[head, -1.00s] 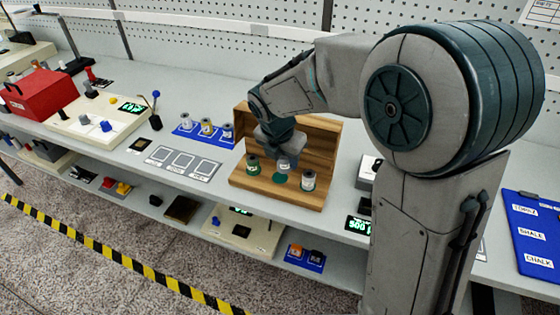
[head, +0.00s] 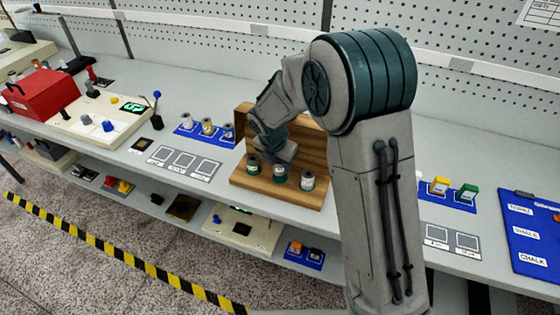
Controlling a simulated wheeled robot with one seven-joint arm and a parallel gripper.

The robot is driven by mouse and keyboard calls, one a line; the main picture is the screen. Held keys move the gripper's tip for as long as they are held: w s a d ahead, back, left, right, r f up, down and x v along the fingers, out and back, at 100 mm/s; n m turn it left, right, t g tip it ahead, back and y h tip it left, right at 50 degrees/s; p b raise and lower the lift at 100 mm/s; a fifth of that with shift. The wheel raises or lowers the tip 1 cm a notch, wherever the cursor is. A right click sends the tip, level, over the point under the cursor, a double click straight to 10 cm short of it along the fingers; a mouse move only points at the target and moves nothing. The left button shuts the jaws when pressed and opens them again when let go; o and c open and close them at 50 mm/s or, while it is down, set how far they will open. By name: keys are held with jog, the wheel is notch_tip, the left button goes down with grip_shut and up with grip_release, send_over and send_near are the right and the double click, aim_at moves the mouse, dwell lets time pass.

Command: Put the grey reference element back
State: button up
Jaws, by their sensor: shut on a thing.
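My gripper (head: 282,156) is lowered over the middle place of an open wooden case (head: 240,179) on the bench. It is shut on the grey reference element (head: 280,173), whose lower part shows just below the fingers. The element looks upright at the middle place, between two other elements. Whether it is fully seated there cannot be told. A green element (head: 253,166) stands to its left and a whitish element (head: 308,181) to its right. My gripper hides the top of the held element.
A blue tray with several spindles (head: 206,128) and a card with outlined squares (head: 182,161) lie left of the case. A red box (head: 40,95) stands far left. A blue mat with yellow and green blocks (head: 447,196) lies right of my arm. A lower shelf holds other items.

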jog(key=shift+f, duration=0.1)
jog(key=shift+f, duration=0.15)
jog(key=shift+s+f+b, duration=0.3)
jog(key=shift+f+b, duration=0.05)
jog(key=shift+f, duration=0.05)
jog(key=o, duration=1)
jog(key=shift+s+d+f, duration=0.1)
jog(key=shift+f, duration=0.05)
jog(key=shift+o, duration=0.2)
jog(key=shift+r, duration=0.35)
jog(key=w+v, duration=0.1)
jog(key=v, duration=1.1)
jog(key=shift+s+r, duration=0.15)
jog(key=shift+r, duration=0.35)
